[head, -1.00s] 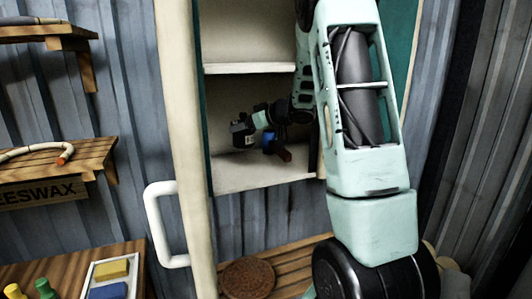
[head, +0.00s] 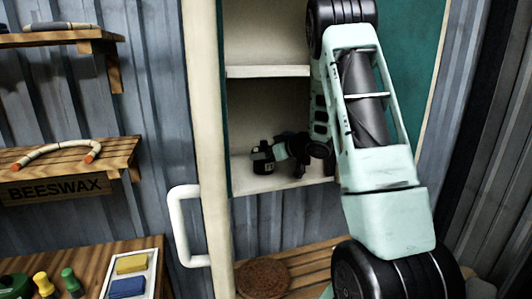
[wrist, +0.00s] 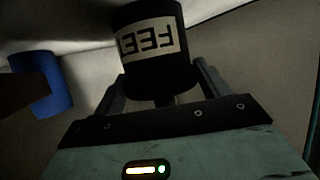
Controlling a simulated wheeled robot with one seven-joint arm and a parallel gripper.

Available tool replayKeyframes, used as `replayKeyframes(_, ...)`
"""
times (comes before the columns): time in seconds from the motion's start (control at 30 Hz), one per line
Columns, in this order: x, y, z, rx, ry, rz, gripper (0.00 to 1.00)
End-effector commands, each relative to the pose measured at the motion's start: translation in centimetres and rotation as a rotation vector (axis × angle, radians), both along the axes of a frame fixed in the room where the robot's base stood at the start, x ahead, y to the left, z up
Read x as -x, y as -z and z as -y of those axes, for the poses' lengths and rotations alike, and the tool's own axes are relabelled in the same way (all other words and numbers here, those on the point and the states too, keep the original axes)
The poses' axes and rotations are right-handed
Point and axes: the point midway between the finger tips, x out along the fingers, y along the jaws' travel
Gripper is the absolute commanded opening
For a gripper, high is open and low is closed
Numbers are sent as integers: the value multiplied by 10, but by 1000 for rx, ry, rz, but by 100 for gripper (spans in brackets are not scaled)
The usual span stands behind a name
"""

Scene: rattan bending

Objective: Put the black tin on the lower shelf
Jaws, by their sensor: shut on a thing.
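The black tin (head: 263,163) is upright inside the cabinet, low in the lower compartment, close to the lower shelf's floor (head: 250,186). I cannot tell for sure whether it touches that floor. In the wrist view the tin (wrist: 155,50) shows a pale label with upside-down lettering. My gripper (wrist: 160,85) is shut on the tin, with one finger on each side. In the head view my gripper (head: 276,152) reaches in from the right and covers part of the compartment.
A blue object (wrist: 42,84) and a dark brown piece (wrist: 18,90) are left of the tin in the wrist view. The upper shelf board (head: 267,71) lies above my gripper. The cabinet's pale left frame (head: 205,130) and white handle (head: 180,228) stand at the left.

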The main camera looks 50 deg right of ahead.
Motion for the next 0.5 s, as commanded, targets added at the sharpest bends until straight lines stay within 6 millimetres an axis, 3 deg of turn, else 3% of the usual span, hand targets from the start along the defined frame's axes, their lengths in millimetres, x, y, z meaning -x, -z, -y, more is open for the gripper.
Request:
replayKeyframes(0.03, 0, 1, 0, 0, 0, 0, 83)
replayKeyframes(0.1, 0, 1, 0, 0, 0, 0, 96)
replayKeyframes(0.5, 6, -5, 1, 0, 2, 1, 96)
